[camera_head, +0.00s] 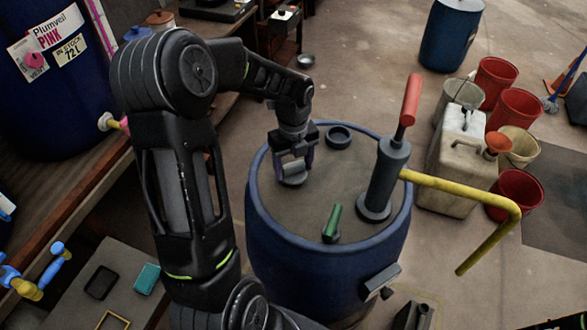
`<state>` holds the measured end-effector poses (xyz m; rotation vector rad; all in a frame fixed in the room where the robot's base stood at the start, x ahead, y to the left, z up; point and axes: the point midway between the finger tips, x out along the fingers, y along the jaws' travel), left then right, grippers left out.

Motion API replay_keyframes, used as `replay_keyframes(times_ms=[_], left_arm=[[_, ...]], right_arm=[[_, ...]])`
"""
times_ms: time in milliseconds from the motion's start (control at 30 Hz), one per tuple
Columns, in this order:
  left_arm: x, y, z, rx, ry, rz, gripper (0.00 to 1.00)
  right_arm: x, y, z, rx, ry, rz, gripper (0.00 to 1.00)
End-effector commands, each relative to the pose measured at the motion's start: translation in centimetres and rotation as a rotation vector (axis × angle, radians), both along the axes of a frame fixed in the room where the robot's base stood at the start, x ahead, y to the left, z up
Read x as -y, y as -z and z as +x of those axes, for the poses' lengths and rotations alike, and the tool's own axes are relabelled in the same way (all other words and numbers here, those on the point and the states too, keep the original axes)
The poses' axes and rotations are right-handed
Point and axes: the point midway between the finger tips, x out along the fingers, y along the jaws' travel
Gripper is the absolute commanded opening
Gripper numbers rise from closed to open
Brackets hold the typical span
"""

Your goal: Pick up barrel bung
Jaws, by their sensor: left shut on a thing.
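A large blue barrel (312,275) with a grey-brown top stands in front of me. My left gripper (292,172) reaches down over the left part of its top and is shut on a small grey round piece, which looks like the barrel bung (293,181). The fingers partly hide the bung. I cannot tell whether it still touches the barrel top. A dark round ring (338,138) sits near the far rim.
A grey pump (389,170) with a red handle and yellow spout stands on the barrel's right side. A green-handled tool (332,222) is near the front. A whitish jerrycan (454,160) and red buckets (514,112) stand to the right. A wooden bench (95,180) is left.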

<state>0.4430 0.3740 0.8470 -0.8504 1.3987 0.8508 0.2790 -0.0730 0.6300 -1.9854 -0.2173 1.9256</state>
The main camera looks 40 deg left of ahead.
Motion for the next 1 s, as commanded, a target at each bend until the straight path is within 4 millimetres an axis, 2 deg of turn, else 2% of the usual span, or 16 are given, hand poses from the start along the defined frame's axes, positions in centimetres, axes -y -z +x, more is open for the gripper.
replay_keyframes(times_ms=[167,600,733,1000], left_arm=[[-0.1,-1.3,0.1,0.005,0.000,0.002,0.24],[0.0,-8.9,0.1,0.004,0.000,0.001,0.24],[0.0,-9.9,0.1,0.001,0.001,0.000,0.24],[0.0,-10.0,0.0,0.001,0.001,0.000,0.24]], right_arm=[[0.0,0.1,0.0,0.000,0.000,0.000,0.36],[0.0,0.7,0.0,0.000,0.000,0.000,0.36],[0.0,0.7,0.0,0.001,0.000,0.000,0.36],[0.0,0.7,0.0,0.001,0.000,0.000,0.36]])
